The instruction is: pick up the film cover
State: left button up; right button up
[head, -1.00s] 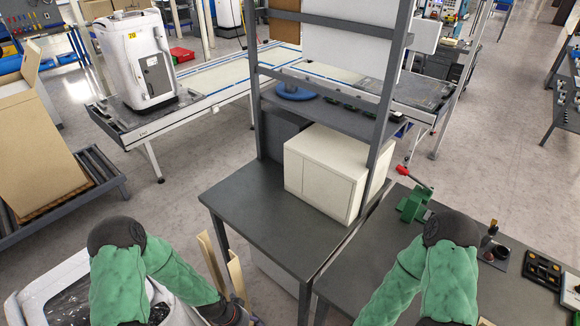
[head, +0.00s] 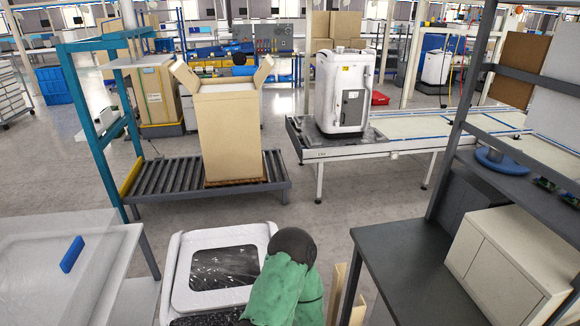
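A white-framed unit (head: 176,275) with a dark, crinkled, shiny film-like panel (head: 222,268) stands at the bottom centre of the head view. A clear, see-through sheet or cover (head: 40,250) lies at the left edge, with a blue piece (head: 72,254) on it. I cannot tell for sure which of these is the film cover.
A dark table (head: 400,262) with a white cabinet (head: 508,262) stands at the right. A roller conveyor (head: 160,178) carries a tall open carton (head: 230,130). A white machine (head: 333,95) stands on another conveyor. Grey floor is clear between the conveyors and dark table.

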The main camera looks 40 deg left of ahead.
aim_at(56, 267)
jog(key=u, duration=3.25)
jog(key=i+j+z, duration=0.1)
jog(key=j, duration=0.15)
